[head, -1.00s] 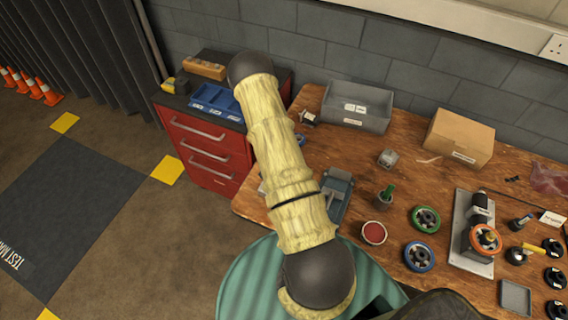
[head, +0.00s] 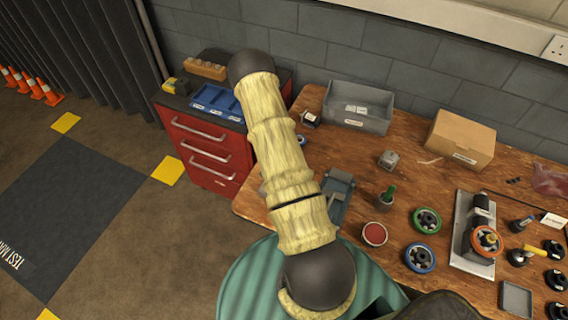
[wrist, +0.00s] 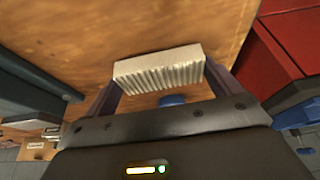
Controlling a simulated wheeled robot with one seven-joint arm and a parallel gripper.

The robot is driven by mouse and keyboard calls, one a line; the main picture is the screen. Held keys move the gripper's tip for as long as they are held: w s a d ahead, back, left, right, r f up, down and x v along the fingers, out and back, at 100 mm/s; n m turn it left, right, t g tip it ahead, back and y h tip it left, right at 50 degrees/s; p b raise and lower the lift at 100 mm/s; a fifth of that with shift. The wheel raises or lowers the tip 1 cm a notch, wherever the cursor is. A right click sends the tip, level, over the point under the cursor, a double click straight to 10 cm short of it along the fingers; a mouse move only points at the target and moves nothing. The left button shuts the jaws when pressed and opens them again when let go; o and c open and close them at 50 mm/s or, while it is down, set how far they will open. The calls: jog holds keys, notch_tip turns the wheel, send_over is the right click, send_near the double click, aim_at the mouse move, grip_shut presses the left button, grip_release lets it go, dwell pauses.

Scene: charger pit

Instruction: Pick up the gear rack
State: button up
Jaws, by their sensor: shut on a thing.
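The gear rack (wrist: 158,66) is a pale, whitish bar with a ribbed, toothed side facing the wrist camera. My gripper (wrist: 160,82) is shut on it, with one dark finger at each end of the bar. It lies crosswise between the fingers, in front of brown wood. I cannot tell how far it is from that wood. In the head view my pale yellow arm covers the middle, and neither my gripper nor the rack can be seen there.
A wooden bench (head: 300,205) holds a grey-blue vise (head: 338,187), grey bin (head: 357,108), cardboard box (head: 460,138), red dish (head: 375,234) and several handwheels. A red drawer cabinet (head: 207,150) with a blue tray (head: 217,101) stands left of the bench. The floor left is mostly clear.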

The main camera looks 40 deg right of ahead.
notch_tip(320, 180, up, 9)
jog(key=b, duration=0.1)
jog(key=shift+r+b, duration=0.15)
jog(key=shift+b, duration=0.2)
dwell(0.4)
jog(key=a+f+n+t+y, duration=0.2)
jog(key=a+n, duration=1)
jog(key=a, duration=1.1)
notch_tip(320, 180, down, 2)
jog(key=shift+a+y, duration=0.3)
jog(key=shift+y, duration=0.6)
